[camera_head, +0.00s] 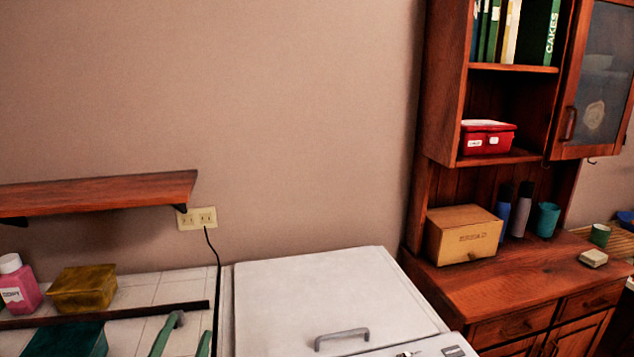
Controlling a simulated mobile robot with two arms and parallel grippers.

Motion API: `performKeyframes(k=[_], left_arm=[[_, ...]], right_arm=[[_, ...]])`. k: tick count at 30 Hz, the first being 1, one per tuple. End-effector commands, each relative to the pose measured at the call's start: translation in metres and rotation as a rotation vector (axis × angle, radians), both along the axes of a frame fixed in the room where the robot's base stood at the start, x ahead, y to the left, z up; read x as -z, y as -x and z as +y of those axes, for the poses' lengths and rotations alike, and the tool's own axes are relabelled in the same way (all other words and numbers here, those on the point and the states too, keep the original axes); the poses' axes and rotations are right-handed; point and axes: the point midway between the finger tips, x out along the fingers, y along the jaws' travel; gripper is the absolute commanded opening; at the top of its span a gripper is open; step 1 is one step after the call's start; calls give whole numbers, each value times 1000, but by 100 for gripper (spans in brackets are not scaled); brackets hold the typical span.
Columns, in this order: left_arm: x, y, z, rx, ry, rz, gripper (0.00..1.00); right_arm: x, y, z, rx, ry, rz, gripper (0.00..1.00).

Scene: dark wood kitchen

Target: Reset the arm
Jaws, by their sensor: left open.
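My left gripper (190,328) is at the bottom edge of the head view, left of the white appliance. Its two green fingers stand apart with nothing visible between them, so it is open. Only the finger ends show; the rest of the gripper is cut off by the frame. My right gripper is out of view.
A white-lidded appliance (310,290) with a grey handle stands right of the gripper. A pink bottle (22,290) and a yellow-brown box (84,290) are at left, below a wooden shelf (95,193). A black cord (216,262) hangs close by. A wooden cabinet (437,90) stands right.

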Motion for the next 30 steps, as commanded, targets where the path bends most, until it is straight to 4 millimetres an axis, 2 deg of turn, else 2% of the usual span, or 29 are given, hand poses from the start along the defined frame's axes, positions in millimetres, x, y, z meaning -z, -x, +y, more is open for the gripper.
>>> performKeyframes(k=[1,3,6,9,15,21,22,26,30], left_arm=[[36,14,13,-68,87,136,52],[83,37,25,-144,184,321,52],[141,79,28,-218,288,570,52],[181,120,22,-256,359,773,52],[226,191,2,-276,445,1075,52],[246,255,-20,-263,500,1321,52],[252,258,-22,-262,501,1341,52],[290,246,-22,-267,494,1346,52],[333,241,-23,-272,490,1364,52]], right_arm=[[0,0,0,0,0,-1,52],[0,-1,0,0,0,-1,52],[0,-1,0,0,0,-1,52],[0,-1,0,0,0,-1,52],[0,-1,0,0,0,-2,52],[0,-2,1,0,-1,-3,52],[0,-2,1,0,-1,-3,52],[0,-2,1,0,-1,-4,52],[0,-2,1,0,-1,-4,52]])
